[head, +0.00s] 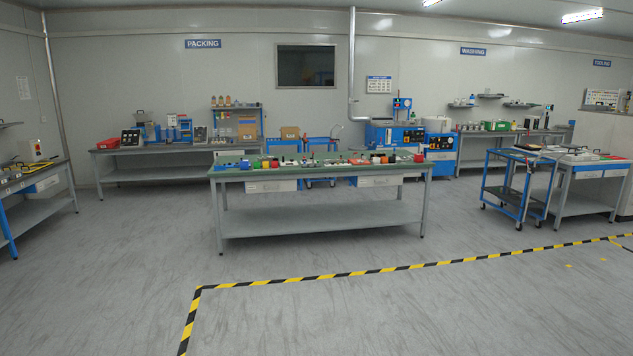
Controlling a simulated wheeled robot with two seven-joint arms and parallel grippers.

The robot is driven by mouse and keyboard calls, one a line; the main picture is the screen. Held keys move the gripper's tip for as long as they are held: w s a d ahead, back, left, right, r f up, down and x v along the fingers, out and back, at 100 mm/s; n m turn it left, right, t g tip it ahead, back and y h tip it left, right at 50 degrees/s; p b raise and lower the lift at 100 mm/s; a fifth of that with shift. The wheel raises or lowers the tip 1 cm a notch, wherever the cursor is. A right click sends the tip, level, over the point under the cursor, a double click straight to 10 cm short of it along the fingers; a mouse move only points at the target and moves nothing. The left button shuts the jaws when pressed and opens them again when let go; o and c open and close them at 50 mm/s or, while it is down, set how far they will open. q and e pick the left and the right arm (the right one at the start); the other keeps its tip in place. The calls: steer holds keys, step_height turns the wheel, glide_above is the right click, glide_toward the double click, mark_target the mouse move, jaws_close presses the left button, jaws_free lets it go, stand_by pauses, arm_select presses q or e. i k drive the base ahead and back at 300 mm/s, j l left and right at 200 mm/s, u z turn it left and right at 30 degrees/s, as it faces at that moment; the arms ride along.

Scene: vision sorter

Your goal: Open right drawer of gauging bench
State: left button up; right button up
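No sign in view reads gauging, so I cannot tell for sure which bench is the gauging bench. The central bench (320,217) has a green top with many small parts on it. Under its top are a left drawer (271,186) and a right drawer (381,181), both with light fronts and seemingly closed. A bench at the right (562,203) also has light drawer fronts (590,174) under its top. A bench at the left edge (45,209) has a drawer front (44,184) too. Neither of my grippers shows.
Black and yellow floor tape (330,276) runs across the open grey floor in front of the central bench. A blue cart (515,187) stands beside the right bench. A packing bench (160,150) and a washing bench (505,135) line the back wall.

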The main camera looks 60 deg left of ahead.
mark_target(367, 181)
steer(key=u, duration=1.65)
steer(key=i+u, duration=0.15)
steer(key=i, duration=5.65)
steer(key=i+z, duration=0.1)
steer(key=i, duration=1.8)
